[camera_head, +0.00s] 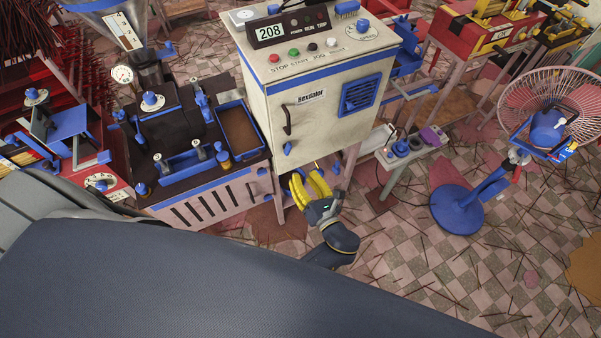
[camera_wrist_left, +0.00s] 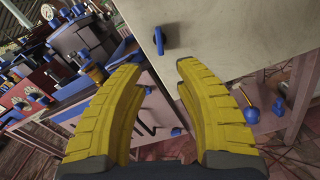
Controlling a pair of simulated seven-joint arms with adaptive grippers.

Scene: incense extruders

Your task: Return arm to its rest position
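My left gripper (camera_head: 306,178) has yellow padded fingers and hangs in front of the lower front of a cream control cabinet (camera_head: 318,130). In the left wrist view the two fingers of the left gripper (camera_wrist_left: 160,66) stand apart with nothing between them. Beyond the fingertips, that view shows the cabinet's bare lower panel (camera_wrist_left: 215,35) and a blue latch (camera_wrist_left: 158,40). I cannot tell the exact gap to the cabinet. My right gripper does not show in either view.
A dark extruder bench with a blue-edged tray (camera_head: 240,128) stands left of the cabinet. A low table (camera_head: 410,150) with small items is to its right. A blue-based fan (camera_head: 458,208) stands farther right. The tiled floor (camera_head: 400,260) carries scattered sticks.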

